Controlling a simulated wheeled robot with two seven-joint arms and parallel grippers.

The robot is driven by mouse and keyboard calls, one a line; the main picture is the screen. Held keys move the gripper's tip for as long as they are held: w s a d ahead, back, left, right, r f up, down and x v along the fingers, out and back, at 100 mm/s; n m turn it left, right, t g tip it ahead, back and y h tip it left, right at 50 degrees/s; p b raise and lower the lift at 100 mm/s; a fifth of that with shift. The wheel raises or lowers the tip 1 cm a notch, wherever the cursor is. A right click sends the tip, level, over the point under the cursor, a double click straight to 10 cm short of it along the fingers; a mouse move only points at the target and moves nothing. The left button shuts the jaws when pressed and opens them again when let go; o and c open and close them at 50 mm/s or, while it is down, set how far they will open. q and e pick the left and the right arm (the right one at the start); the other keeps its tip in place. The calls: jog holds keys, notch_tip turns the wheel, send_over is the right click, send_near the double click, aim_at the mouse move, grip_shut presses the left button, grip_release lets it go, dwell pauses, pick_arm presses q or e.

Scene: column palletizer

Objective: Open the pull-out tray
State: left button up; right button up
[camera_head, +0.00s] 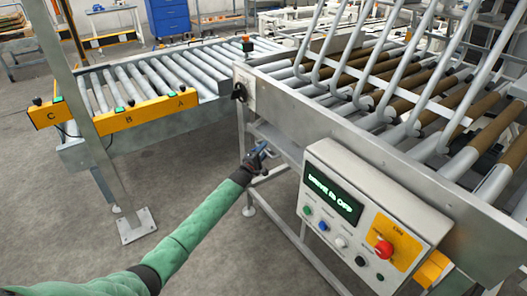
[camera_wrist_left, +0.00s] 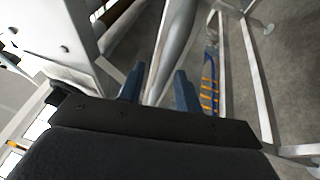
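My left gripper (camera_head: 260,152) reaches under the roller conveyor frame, at the front of a grey metal shelf or tray (camera_head: 277,140). I cannot tell for sure that this is the pull-out tray, and no handle shows clearly. In the left wrist view the two blue fingers (camera_wrist_left: 160,88) stand apart. A grey round bar (camera_wrist_left: 176,45) runs between and beyond them; contact cannot be made out. My right gripper is not in view.
A control box (camera_head: 362,215) reading "DRIVE IS OFF" juts out right of my arm, with a red button (camera_head: 383,248). A second roller conveyor (camera_head: 160,78) stands left, behind a post (camera_head: 90,125). The floor between is clear.

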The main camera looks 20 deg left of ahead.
pick_arm(q)
grip_shut()
jog(key=shift+s, duration=0.1)
